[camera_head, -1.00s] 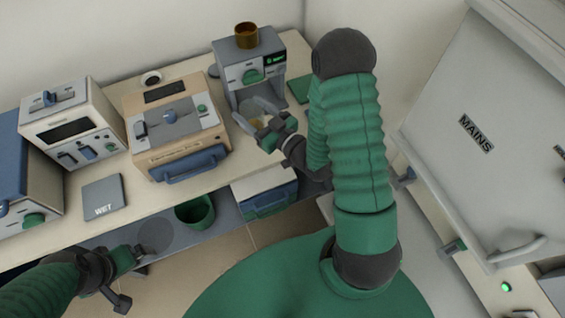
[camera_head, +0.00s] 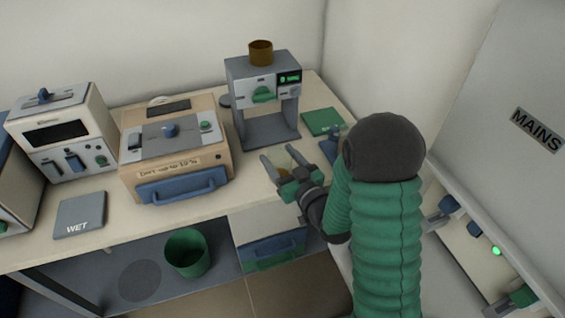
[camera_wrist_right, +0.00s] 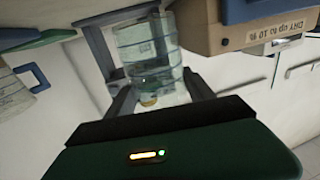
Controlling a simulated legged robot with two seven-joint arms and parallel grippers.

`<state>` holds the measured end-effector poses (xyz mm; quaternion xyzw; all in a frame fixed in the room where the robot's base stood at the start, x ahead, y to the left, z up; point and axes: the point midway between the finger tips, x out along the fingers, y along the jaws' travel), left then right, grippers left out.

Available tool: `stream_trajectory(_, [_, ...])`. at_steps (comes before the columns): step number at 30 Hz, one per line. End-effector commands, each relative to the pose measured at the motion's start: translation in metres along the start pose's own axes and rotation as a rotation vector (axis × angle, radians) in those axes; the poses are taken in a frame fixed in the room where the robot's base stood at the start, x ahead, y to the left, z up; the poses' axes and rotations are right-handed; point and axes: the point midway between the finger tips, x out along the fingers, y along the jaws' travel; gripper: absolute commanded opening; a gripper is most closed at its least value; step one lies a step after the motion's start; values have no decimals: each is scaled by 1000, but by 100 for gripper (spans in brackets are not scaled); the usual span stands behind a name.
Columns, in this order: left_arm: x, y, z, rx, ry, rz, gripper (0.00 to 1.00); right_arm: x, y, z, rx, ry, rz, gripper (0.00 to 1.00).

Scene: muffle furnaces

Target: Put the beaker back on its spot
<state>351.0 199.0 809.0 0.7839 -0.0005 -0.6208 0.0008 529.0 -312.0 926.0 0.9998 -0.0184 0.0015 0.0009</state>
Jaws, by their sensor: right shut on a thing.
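My right gripper (camera_head: 283,168) is shut on the clear glass beaker (camera_wrist_right: 147,48), which sits between the two fingers in the right wrist view. A little amber content shows low in the beaker. A green square mat (camera_head: 322,122) lies right of the machine, and a grey mat marked WET (camera_head: 80,216) lies at the left. I cannot tell which place is the beaker's spot. My left gripper is out of view.
A tan box furnace (camera_head: 174,150) with a blue handle and a white furnace (camera_head: 62,135) stand on the counter (camera_head: 120,238). A brown cup (camera_head: 261,52) sits atop the grey machine. A green bin (camera_head: 187,252) stands below. A MAINS cabinet (camera_head: 490,140) is at right.

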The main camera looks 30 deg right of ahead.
Motion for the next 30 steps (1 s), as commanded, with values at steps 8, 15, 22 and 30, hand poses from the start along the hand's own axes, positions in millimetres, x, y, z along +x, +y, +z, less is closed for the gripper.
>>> stream_trajectory(8, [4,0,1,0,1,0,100,47,35,5,-1,-1,4,0])
stream_trajectory(15, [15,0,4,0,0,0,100,66,48,20,0,-1,2,0])
stream_trajectory(22, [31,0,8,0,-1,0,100,66,48,43,-1,1,2,0])
stream_trajectory(30, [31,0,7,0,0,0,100,66,48,44,0,-1,2,67])
